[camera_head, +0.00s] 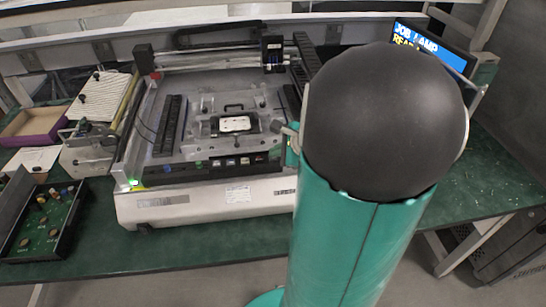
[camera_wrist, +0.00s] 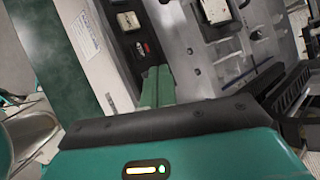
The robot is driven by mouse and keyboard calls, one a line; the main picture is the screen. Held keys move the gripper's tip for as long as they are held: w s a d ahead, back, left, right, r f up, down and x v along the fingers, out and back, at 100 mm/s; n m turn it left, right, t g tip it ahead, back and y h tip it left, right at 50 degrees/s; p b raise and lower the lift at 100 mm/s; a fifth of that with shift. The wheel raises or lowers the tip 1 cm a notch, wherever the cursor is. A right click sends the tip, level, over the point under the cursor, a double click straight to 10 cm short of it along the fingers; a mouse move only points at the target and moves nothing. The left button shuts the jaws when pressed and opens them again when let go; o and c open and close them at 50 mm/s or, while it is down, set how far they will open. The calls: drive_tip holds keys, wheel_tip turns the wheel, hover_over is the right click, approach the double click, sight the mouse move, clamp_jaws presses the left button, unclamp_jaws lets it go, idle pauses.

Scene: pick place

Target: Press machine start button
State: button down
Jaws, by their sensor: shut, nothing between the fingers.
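The machine (camera_head: 160,208) stands on the green table, left of my arm. Its dark front panel (camera_head: 175,170) carries a row of small buttons, too small to read. A green light (camera_head: 133,182) glows at the machine's front left corner. I cannot tell which one is the start button. My gripper (camera_wrist: 158,84) is shut and empty, its green fingertips over or close to the panel below the red mark. Contact cannot be told. In the head view my arm mostly hides it.
A black tray with small parts (camera_head: 50,220) lies at the left front. A purple box (camera_head: 35,126) and a clamp device (camera_head: 88,150) stand behind it. A fixture with a white part (camera_head: 234,124) sits on the machine bed.

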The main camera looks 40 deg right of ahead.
drive_tip(key=shift+f, duration=0.25)
drive_tip(key=shift+r, duration=0.1)
idle(0.3)
drive_tip(key=shift+r, duration=0.75)
